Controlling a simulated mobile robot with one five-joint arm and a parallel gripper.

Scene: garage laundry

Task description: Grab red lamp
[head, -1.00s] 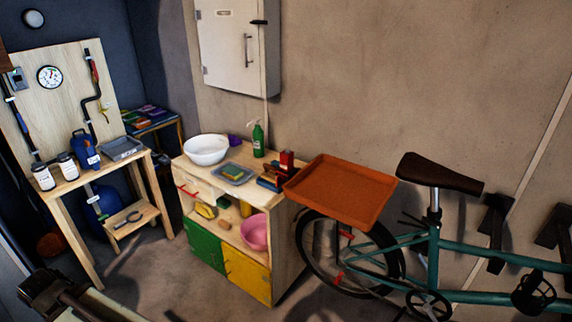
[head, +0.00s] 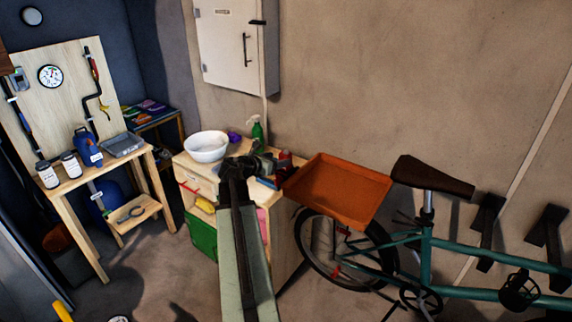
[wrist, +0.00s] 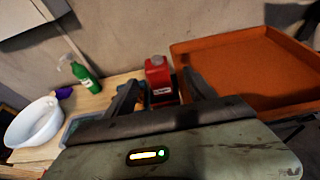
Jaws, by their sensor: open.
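A red, box-shaped thing with a pale round cap (wrist: 158,76) stands upright on the cabinet top, near the wall. It may be the red lamp, but its shape looks more like a small can. In the head view only a bit of red (head: 285,158) shows beside my gripper (head: 262,160). In the wrist view my gripper (wrist: 163,88) is open, with one finger on each side of the red thing's lower part. I cannot tell whether the fingers touch it. Small red parts (head: 343,231) also show by the bicycle's rear wheel.
An orange tray (head: 345,187) is close on the right, above the bicycle wheel. A white bowl (head: 206,146) and a green spray bottle (head: 257,131) stand on the cabinet (head: 203,182) to the left. The wall (head: 370,90) is right behind.

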